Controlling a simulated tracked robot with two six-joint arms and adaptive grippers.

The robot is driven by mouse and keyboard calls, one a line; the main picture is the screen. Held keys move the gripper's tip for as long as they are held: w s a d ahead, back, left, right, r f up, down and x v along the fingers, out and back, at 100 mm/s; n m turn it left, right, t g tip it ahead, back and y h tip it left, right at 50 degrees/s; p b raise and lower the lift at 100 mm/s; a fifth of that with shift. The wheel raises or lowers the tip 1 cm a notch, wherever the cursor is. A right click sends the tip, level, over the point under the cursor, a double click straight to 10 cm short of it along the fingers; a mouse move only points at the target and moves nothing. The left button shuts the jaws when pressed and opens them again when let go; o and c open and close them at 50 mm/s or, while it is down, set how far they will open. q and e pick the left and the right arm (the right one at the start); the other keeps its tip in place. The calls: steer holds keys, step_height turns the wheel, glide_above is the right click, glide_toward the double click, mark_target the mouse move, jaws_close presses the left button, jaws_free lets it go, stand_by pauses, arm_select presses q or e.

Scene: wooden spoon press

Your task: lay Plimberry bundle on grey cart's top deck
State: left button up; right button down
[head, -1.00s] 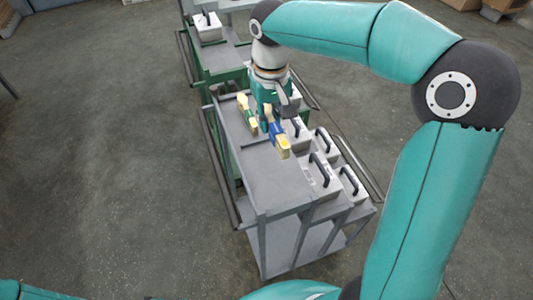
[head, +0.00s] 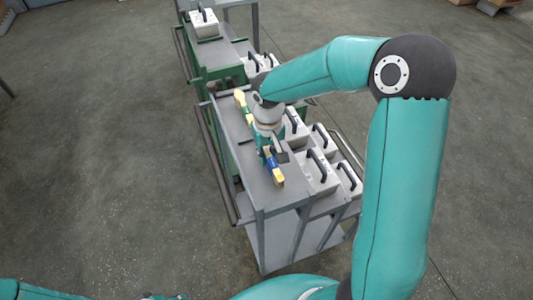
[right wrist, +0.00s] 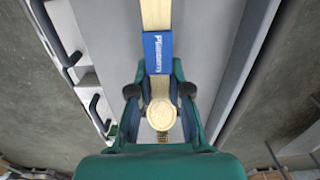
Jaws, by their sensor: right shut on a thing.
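The Plimberry bundle, pale wooden sticks in a blue band (head: 274,168), is in my right gripper (head: 268,154) over the grey cart's top deck (head: 262,196). In the right wrist view its blue band (right wrist: 158,52) reads Plimberry, and a round pale end lies between the fingers. My right gripper (right wrist: 160,93) is shut on the bundle. The bundle runs along the deck; I cannot tell whether it touches it. A second yellowish bundle with a green band (head: 243,105) lies farther back on the deck.
Several pale boxes with black handles (head: 316,172) stand along the cart's right side. A green cart (head: 212,58) with a similar box (head: 204,24) on it stands behind. The near and left parts of the deck are bare.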

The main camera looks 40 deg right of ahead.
mark_target(268, 153)
steer(key=shift+f, duration=0.1)
steer(key=c, duration=1)
jaws_free()
steer(key=shift+c, duration=0.2)
step_height(268, 153, up, 12)
steer(key=shift+r, duration=0.2)
steer(key=shift+s, duration=0.1)
